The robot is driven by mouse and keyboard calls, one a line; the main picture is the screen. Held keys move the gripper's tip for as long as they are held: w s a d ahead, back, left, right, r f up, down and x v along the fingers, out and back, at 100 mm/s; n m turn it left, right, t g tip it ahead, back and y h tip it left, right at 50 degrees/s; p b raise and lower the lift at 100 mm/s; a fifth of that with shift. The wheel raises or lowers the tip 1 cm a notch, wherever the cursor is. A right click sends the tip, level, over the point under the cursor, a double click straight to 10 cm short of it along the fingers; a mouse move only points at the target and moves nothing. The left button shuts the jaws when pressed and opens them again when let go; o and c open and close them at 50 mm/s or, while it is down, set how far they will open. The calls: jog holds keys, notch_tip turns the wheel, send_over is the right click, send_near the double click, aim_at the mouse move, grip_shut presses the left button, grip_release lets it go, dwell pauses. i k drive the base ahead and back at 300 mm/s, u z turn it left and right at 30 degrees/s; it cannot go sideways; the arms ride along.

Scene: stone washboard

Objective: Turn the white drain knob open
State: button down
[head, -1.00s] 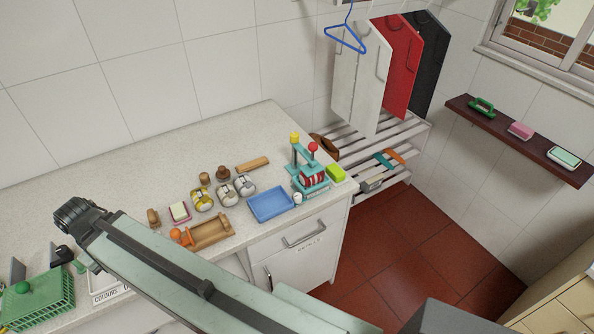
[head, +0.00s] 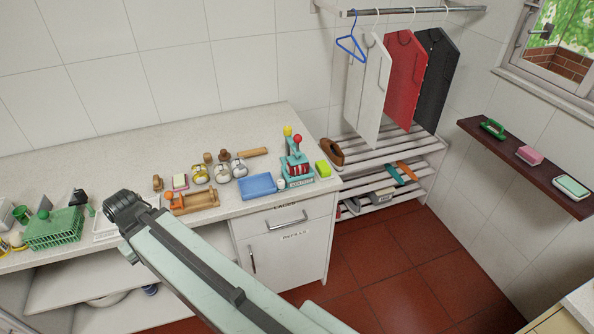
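A small white knob-like piece (head: 281,184) stands at the front left foot of a teal device (head: 297,170) with red and yellow knobs, near the right end of the counter. It is too small to tell whether it is the drain knob or how it is turned. My arm crosses the lower left of the head view, up to a dark joint left of the middle. My gripper's fingers do not show. The arm's visible part is apart from the teal device, to its left and nearer to me.
On the speckled counter (head: 110,155) are a blue tray (head: 258,186), a wooden tray (head: 195,203), several small jars and a green basket (head: 55,228). A slatted rack (head: 400,165) stands right of the cabinet. The red floor (head: 400,260) is clear.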

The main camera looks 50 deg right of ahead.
aim_at(281, 184)
jog(key=u, duration=2)
jog(key=i, duration=0.95)
jog(key=z, duration=3.95)
jog(key=i, duration=1)
jog(key=u, duration=0.05)
jog(key=k, duration=0.65)
jog(key=z, duration=0.1)
